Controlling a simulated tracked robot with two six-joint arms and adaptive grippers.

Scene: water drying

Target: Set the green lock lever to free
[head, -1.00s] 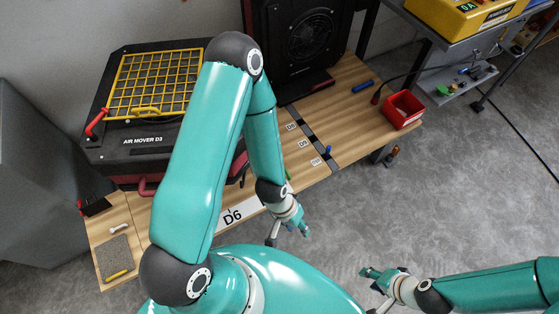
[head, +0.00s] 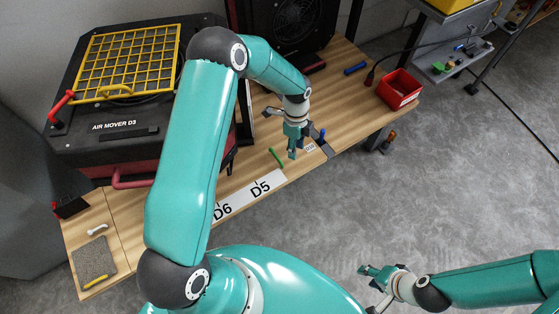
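The green lock lever (head: 276,157) is a small green bar on the wooden bench top, near its front edge and behind the white D5 label (head: 261,188). My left gripper (head: 292,150) hangs over the bench just right of the lever, pointing down. A small gap shows between them in the picture; its height above the bench is unclear. The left fingers overlap, so their opening cannot be told. My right gripper (head: 374,278) is low over the floor, away from the bench, with nothing seen in it.
The air mover (head: 125,129) with a yellow grille stands at the left, and a dark fan unit (head: 291,24) stands behind. A red bin (head: 398,89) sits at the bench's right end.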

